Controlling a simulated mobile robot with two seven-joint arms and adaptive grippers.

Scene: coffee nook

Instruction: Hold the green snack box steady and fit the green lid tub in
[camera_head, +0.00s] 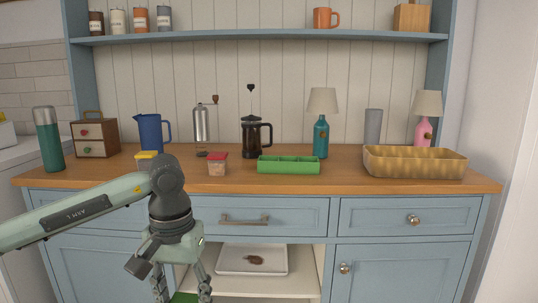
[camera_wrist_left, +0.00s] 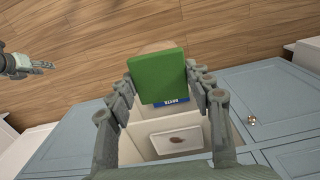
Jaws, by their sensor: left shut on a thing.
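The green snack box (camera_head: 289,169) stands on the wooden counter, a long low tray with divided compartments and an open top. My left gripper (camera_head: 183,292) hangs low in front of the cabinet, below the counter edge, left of the snack box and apart from it. It is shut on the green lid tub (camera_wrist_left: 157,77). The wrist view shows its square green lid between the fingers, and its body is mostly hidden under the lid. My right gripper (camera_wrist_left: 38,67) shows small at the left of the wrist view, away from the tub. Its jaw opening is unclear.
A red lid tub (camera_head: 218,164) and a yellow lid tub (camera_head: 146,158) stand left of the snack box. A wicker basket (camera_head: 414,163) is to its right. A French press (camera_head: 251,137) and teal lamp (camera_head: 321,138) stand behind. A white tray (camera_head: 252,260) sits on the open shelf below.

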